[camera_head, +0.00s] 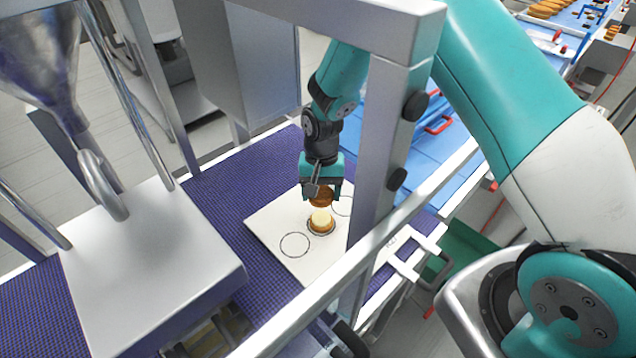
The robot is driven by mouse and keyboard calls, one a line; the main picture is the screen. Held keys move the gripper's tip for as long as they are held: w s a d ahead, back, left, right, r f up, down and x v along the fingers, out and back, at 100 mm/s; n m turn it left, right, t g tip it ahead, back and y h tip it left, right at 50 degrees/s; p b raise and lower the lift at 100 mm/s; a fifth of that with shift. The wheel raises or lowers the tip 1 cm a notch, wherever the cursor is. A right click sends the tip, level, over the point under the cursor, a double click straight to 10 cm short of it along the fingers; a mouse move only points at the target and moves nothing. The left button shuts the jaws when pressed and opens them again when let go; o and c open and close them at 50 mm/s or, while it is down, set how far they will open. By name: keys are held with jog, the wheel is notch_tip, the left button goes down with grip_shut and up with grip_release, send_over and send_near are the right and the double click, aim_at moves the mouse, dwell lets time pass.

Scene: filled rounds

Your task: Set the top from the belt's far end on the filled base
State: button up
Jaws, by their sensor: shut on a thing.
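My gripper (322,191) points down over the white board and is shut on a brown round top (321,198). The filled base (320,220), a brown round with a pale cream filling on it, sits in a marked circle on the white board (279,222). The top is right above the filling. I cannot tell whether they touch. A metal post hides the right part of the board.
The board lies on a purple belt (222,182) and has empty circles (294,245) beside the base. A grey post (375,170) and rail (310,296) stand in front. A steel filling machine (150,270) is at left. A blue belt (455,150) with rounds farther back lies behind.

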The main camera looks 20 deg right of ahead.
aim_at(322, 220)
jog(key=shift+d+f+b, duration=0.1)
jog(key=shift+f+b, duration=1.75)
jog(key=shift+f, duration=0.95)
jog(key=shift+s, duration=0.15)
jog(key=shift+f+b, duration=0.6)
jog(key=shift+f, duration=0.2)
jog(key=o, duration=0.7)
jog(key=shift+s, duration=0.1)
jog(key=shift+o, duration=0.8)
jog(key=shift+f, duration=0.15)
jog(key=shift+r+p, duration=2.45)
jog(key=shift+r, duration=1.3)
